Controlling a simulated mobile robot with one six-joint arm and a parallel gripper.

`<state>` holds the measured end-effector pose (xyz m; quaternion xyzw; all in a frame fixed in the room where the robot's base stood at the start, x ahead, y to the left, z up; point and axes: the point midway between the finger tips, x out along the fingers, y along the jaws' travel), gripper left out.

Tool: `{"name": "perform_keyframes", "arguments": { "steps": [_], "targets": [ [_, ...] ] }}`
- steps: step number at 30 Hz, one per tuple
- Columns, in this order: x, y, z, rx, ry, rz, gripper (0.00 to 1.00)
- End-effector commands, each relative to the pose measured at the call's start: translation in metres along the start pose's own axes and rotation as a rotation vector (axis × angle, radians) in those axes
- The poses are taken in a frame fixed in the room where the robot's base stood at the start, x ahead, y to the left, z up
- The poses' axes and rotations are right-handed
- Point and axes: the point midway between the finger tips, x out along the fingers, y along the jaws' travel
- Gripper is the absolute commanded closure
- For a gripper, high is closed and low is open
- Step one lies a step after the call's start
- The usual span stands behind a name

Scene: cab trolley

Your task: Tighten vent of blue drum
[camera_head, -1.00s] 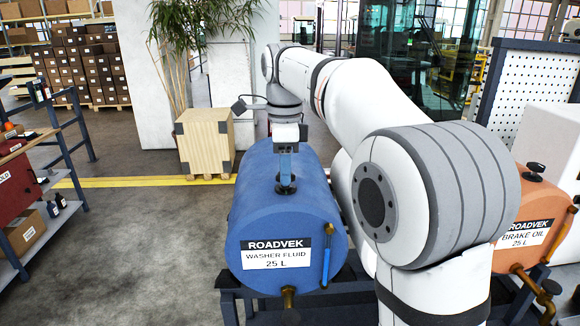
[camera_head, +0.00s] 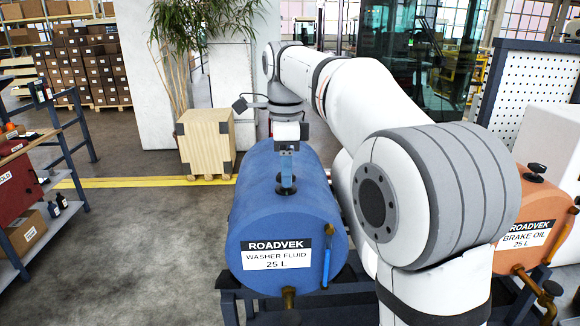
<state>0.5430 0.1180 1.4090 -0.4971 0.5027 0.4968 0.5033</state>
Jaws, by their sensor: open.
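The blue drum (camera_head: 262,218) lies on its side on a dark rack, with a "ROADVEK WASHER FLUID 25 L" label on its front end. Its dark vent cap (camera_head: 286,190) is on top of the drum, towards the middle. The jaws are open.
An orange brake oil drum (camera_head: 525,222) with its own black vent (camera_head: 535,170) stands to the right, behind my arm. A wooden crate (camera_head: 205,143) is on the floor behind left. A red cabinet and shelf (camera_head: 50,235) stand at the left. The floor between is clear.

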Motion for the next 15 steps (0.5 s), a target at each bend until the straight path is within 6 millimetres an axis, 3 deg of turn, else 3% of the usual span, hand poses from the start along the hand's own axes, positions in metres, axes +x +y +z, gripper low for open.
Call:
{"name": "perform_keyframes", "arguments": {
  "steps": [15],
  "targets": [
    [-0.068, -0.001, 0.000, 0.000, 0.000, -0.001, 0.43]
  ]
}}
